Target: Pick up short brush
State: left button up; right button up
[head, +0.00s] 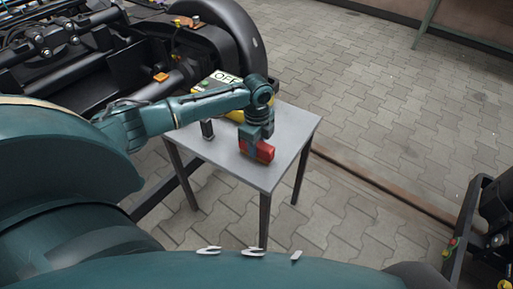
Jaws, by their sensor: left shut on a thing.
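I cannot tell whether the red object still touches the tabletop. My right gripper is not in view.
A small dark upright item (207,129) stands at the table's left edge. A black bogie (190,45) stands close behind the table. Paved floor (400,90) is open to the right.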

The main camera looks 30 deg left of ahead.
pick_arm(q)
jog(key=shift+r, duration=0.1)
